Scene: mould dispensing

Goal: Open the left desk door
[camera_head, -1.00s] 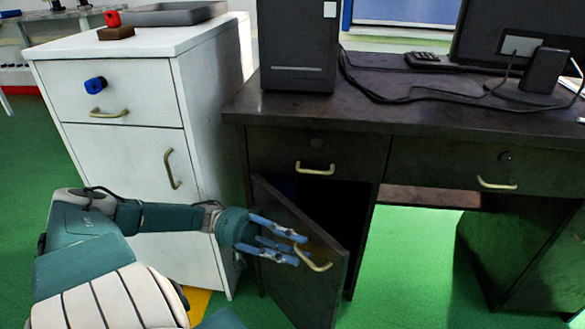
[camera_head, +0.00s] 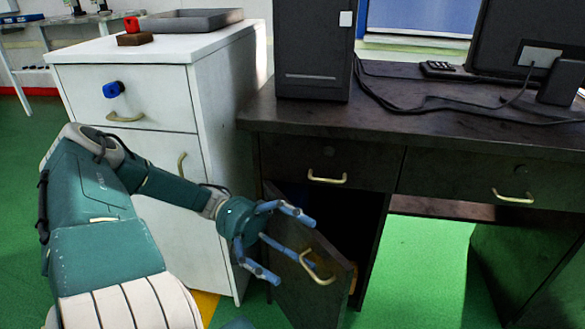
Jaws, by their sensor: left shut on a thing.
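The left desk door (camera_head: 300,295) is a dark panel under the left part of the dark desk (camera_head: 380,110). It stands partly open, swung out towards me, with a dark gap along its right side. Its pale curved handle (camera_head: 314,268) is near the free edge. My right gripper is not in view.
A white cabinet (camera_head: 225,110) stands close left of the desk, beside my left arm. A computer tower (camera_head: 313,50) and a monitor (camera_head: 530,35) with cables are on the desk. Green floor shows under the desk's right part (camera_head: 425,270).

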